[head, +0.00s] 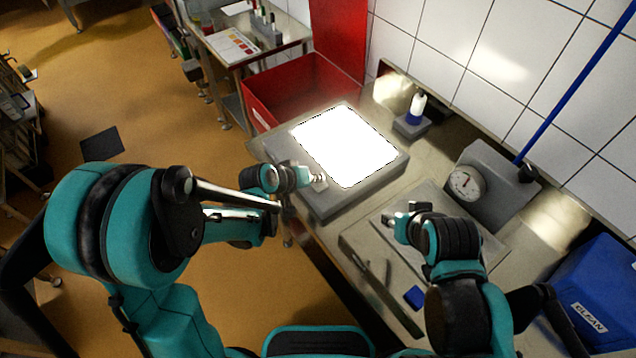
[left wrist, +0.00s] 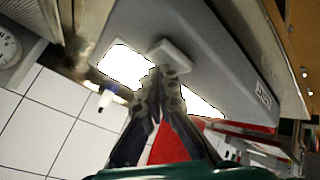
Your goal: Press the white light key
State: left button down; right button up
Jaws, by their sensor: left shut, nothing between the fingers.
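The grey light box (head: 335,208) stands on the steel bench, and its top panel (head: 345,145) glows bright white. A pale key (head: 320,184) sits at the box's near left edge. In the left wrist view the key (left wrist: 170,54) is a raised pale block on the grey box face. My left gripper (head: 309,177) is shut and empty, with its tips at the key. In the left wrist view its fingertips (left wrist: 160,72) overlap the key's lower edge; I cannot tell whether they touch. My right gripper (head: 394,220) hangs over the bench at right; its opening is unclear.
A red bin (head: 290,92) stands behind the box. A blue-and-white bottle (head: 416,108) stands behind right. A grey dial scale (head: 490,180) and a blue CLEAN crate (head: 604,285) are at right. A small blue block (head: 414,297) lies near my right arm.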

aim_at(316, 185)
pick_arm(q)
jog(key=shift+f, duration=0.25)
jog(key=shift+r, duration=0.1)
jog(key=shift+r+p, duration=0.45)
jog(key=shift+r, duration=0.3)
jog(key=shift+r, duration=0.1)
notch_tip(316, 185, up, 6)
jog(key=p, duration=0.4)
dwell(0.5)
